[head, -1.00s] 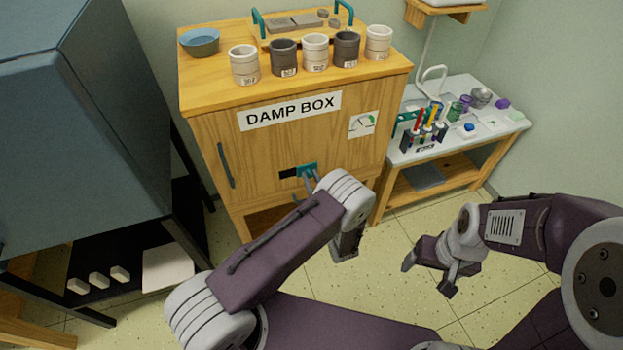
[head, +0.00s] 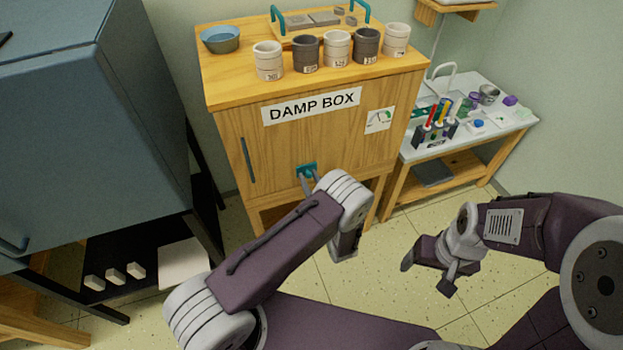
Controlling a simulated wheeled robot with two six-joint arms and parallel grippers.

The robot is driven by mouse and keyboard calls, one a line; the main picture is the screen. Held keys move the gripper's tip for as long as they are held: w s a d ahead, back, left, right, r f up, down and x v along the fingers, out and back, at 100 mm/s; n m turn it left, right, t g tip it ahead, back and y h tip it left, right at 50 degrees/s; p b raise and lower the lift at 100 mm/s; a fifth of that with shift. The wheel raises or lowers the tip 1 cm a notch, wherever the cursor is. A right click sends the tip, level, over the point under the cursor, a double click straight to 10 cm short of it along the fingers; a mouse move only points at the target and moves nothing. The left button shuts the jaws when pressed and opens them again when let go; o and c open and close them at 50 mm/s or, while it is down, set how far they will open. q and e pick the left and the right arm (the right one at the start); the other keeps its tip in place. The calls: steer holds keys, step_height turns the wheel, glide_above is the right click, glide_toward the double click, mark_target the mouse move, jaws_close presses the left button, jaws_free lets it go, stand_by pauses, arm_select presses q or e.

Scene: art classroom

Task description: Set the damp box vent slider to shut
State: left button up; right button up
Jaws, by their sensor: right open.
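The wooden damp box (head: 280,150) stands in front of me with a "DAMP BOX" label (head: 312,105) on its front. Its teal vent slider (head: 306,168) sits low on the front, and no dark opening shows beside it. My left gripper (head: 308,183) is at the slider, its grey fingertips against or very close to it. My own forearm partly hides this gripper, so I cannot tell whether it grips the slider. My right gripper (head: 428,276) is open and empty over the floor at the right.
Several cups (head: 337,48), a blue bowl (head: 221,39) and a tray stand on top of the box. A blue-grey cabinet (head: 90,130) on a dark stand is at the left. A small table (head: 510,135) with tools is at the right. Tiled floor lies between.

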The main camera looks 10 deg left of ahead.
arm_select(q)
steer(key=shift+o, duration=0.4)
steer(key=shift+s+a, duration=0.1)
steer(key=shift+a, duration=0.15)
steer(key=shift+d, duration=0.25)
steer(key=v, duration=0.8)
steer(key=shift+s+d+p, duration=0.2)
steer(key=shift+s+p, duration=0.15)
steer(key=shift+p, duration=0.05)
arm_select(e)
steer(key=shift+a+r, duration=0.15)
steer(key=shift+r, duration=0.35)
arm_select(q)
steer(key=shift+a, duration=0.1)
